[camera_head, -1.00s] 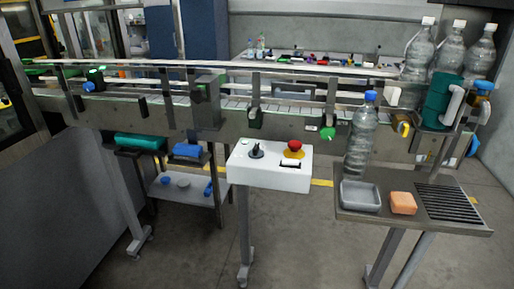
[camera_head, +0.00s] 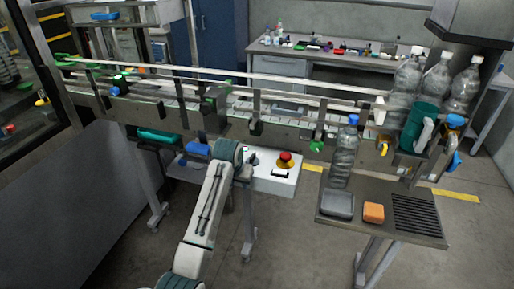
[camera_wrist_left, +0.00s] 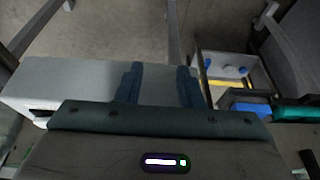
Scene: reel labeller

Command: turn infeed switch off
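The white control box (camera_head: 283,184) stands on a post in front of the conveyor. It carries a small black knob (camera_head: 254,161), which looks like the infeed switch, and a red mushroom button (camera_head: 285,156) on yellow. My left gripper (camera_head: 245,166) is over the box's left part, close beside the knob, and my wrist hides that end of the box. In the left wrist view its two dark fingers (camera_wrist_left: 159,75) are apart with nothing seen between them, and the box (camera_wrist_left: 65,82) lies below. The knob cannot be made out there. My right gripper is not in view.
The conveyor (camera_head: 285,129) runs behind the box. At right a small table (camera_head: 375,233) holds a blue-capped bottle (camera_head: 343,160), a grey tray (camera_head: 337,205) and an orange block (camera_head: 374,212). A low shelf (camera_wrist_left: 222,62) lies beside the box. Floor in front is open.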

